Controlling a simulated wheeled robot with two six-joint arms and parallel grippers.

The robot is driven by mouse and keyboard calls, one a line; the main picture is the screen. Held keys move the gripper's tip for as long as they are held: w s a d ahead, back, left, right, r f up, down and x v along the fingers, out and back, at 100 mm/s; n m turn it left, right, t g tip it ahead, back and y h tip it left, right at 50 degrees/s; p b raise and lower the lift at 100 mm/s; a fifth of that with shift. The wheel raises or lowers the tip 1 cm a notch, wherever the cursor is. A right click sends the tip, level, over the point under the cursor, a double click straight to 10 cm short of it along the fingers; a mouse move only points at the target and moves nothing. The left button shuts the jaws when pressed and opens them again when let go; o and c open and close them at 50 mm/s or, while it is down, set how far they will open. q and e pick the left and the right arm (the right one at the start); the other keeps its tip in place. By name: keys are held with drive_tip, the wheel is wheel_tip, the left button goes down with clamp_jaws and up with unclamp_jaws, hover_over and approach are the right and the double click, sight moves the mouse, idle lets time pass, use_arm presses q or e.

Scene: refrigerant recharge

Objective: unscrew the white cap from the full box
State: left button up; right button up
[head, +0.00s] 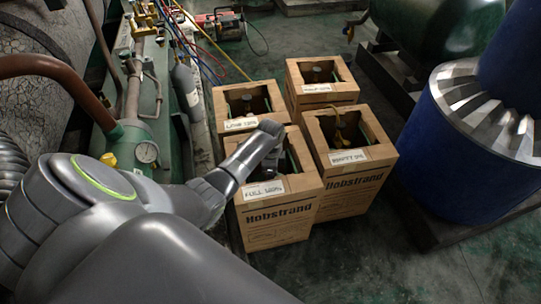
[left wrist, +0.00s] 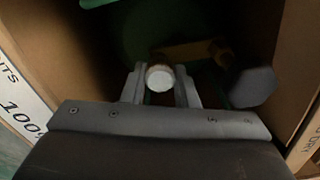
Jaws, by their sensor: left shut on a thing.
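The full box (head: 277,211) is a brown cardboard Hobstrand carton with an open top, standing front left in a group of cartons. Its label reads FULL and a weight. My left gripper (left wrist: 160,86) reaches down into its opening. In the left wrist view the white cap (left wrist: 160,78) sits between the two fingers, which are shut on it. Part of a green cylinder (left wrist: 150,35) shows behind the cap inside the box. In the head view my left arm hides the cap and much of the opening. My right gripper is not in view.
The carton with the EMPTY label (head: 350,165) stands close on the right, with a yellow fitting inside. Two more cartons (head: 237,125) (head: 322,87) stand behind. A blue drum (head: 470,150) is at the right. A green machine with a gauge (head: 146,152) is at the left.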

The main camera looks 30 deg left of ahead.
use_arm(q)
drive_tip(key=shift+r+n+p, duration=0.15)
drive_tip(key=shift+n+p, duration=0.45)
drive_tip(key=shift+n, duration=0.8)
drive_tip(key=shift+p, duration=0.3)
drive_tip(key=shift+n+p, duration=0.5)
drive_tip(key=shift+n, duration=0.2)
